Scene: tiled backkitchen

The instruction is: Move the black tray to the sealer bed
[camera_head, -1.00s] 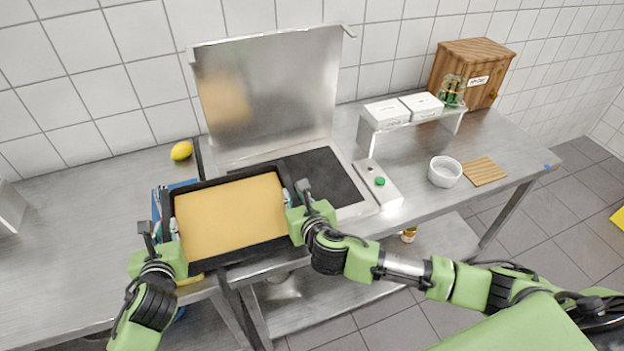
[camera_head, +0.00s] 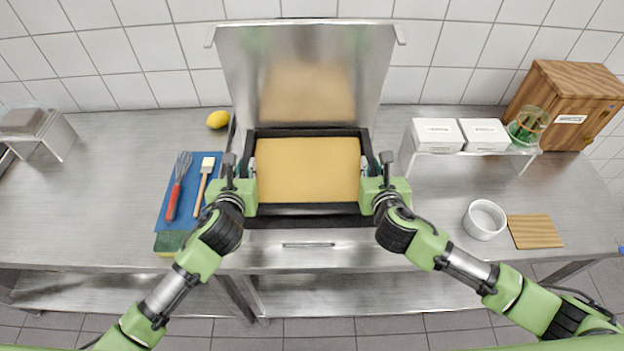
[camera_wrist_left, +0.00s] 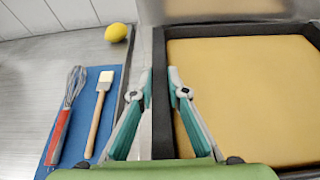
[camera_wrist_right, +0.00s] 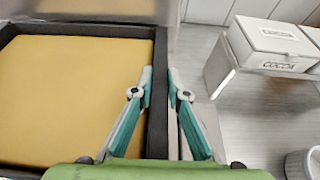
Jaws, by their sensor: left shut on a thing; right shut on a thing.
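The black tray (camera_head: 290,209), filled with a flat yellow-tan slab (camera_head: 308,170), is over the sealer (camera_head: 285,235), in front of its raised steel lid (camera_head: 237,75). The tray hides the sealer bed; I cannot tell if it touches it. My left gripper (camera_head: 250,167) is shut on the tray's left wall, which stands between its fingers in the left wrist view (camera_wrist_left: 160,130). My right gripper (camera_head: 369,165) is shut on the right wall, also seen in the right wrist view (camera_wrist_right: 157,125). The tray looks level.
Left of the sealer are a blue mat (camera_head: 170,208) with a whisk (camera_head: 178,185) and brush (camera_head: 204,180), a sponge (camera_head: 170,240) and a lemon (camera_head: 218,119). At right are a shelf with white boxes (camera_head: 437,134), a white ramekin (camera_head: 484,219) and a wooden board (camera_head: 535,231).

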